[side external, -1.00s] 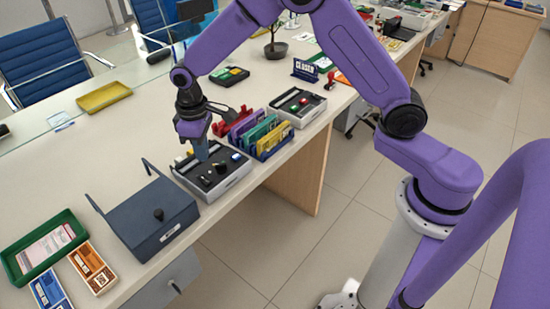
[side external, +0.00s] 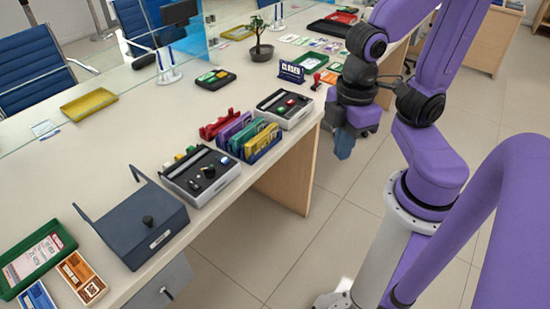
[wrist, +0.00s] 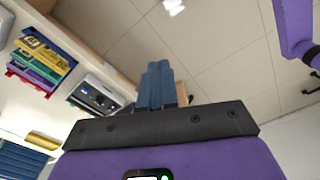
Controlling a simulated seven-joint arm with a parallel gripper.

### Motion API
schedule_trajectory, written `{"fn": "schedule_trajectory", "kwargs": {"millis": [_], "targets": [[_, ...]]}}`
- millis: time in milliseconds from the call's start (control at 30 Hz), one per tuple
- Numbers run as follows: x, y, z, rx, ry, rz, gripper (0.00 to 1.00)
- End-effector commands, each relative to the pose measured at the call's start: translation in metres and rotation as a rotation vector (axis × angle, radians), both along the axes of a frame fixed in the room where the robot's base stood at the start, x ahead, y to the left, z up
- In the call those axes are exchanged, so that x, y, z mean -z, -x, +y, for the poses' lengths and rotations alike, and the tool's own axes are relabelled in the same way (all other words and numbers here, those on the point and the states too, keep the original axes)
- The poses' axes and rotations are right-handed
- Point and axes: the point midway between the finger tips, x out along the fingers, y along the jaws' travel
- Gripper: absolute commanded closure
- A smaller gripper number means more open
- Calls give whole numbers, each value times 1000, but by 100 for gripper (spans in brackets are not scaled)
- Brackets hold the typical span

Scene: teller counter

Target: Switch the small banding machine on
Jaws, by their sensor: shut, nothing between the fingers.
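Two grey machines with black tops stand along the counter's front edge. The nearer one (side external: 200,172) carries a black knob, small coloured buttons and a slot. The farther one (side external: 285,107) looks slightly smaller and has a red and a green button. I cannot tell for sure which is the small banding machine, nor see any lit sign of power. My gripper (side external: 345,146) is shut and empty, past the counter's front edge, to the right of both machines and touching neither. Its blue fingers (wrist: 157,85) also show closed in the wrist view, with one machine (wrist: 97,96) to their left.
A rack of coloured folders (side external: 243,134) stands between the machines. A dark blue box (side external: 140,225) with upright arms is at the near left. A closed sign (side external: 291,72) and a potted plant (side external: 261,50) stand farther back. Open floor lies under my gripper.

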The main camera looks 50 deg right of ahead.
Motion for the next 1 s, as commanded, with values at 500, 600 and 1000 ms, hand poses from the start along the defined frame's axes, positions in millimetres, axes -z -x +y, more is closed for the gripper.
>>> {"fn": "schedule_trajectory", "kwargs": {"millis": [500, 600, 1000], "targets": [[1, 10, -8, -18, -1, 0, 100], [1, 8, -7, -14, -1, -1, 100], [-1, -51, 32, 171, -11, -18, 100]]}}
